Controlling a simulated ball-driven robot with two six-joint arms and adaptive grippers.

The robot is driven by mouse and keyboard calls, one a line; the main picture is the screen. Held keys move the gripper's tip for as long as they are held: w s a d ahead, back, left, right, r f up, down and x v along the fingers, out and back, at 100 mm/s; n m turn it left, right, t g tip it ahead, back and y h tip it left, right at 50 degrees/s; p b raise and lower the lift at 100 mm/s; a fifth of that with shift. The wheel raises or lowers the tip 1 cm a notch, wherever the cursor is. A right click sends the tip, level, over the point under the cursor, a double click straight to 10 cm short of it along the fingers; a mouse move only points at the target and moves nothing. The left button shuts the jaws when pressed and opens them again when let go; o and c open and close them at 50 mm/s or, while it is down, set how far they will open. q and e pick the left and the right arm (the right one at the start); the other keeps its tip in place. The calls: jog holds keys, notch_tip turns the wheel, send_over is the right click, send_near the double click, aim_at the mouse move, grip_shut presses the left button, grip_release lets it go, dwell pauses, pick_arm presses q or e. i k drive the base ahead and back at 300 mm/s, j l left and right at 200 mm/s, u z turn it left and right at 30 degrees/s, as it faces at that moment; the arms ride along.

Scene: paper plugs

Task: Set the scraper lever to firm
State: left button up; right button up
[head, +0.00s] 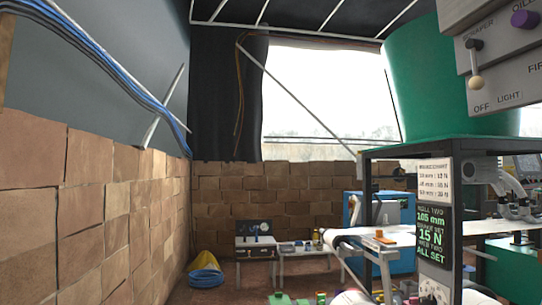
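I see neither of my grippers for certain in this view.
A purple knob (525,18) is on the same panel, right of the lever. A big green drum (425,80) is behind the panel. Below is a dark-framed stand with a sign (433,235) reading "15 N". Open floor (215,292) lies at the lower left.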

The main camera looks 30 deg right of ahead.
aim_at(477, 82)
jog(key=z, duration=2.25)
jog(key=j+z, duration=0.1)
jog(key=z, duration=0.3)
jog(key=i+j+z, duration=0.1)
jog(key=z, duration=0.3)
jog(key=j+z, duration=0.2)
jog(key=z, duration=0.2)
jog(key=j+z, duration=0.2)
jog(key=z, duration=0.2)
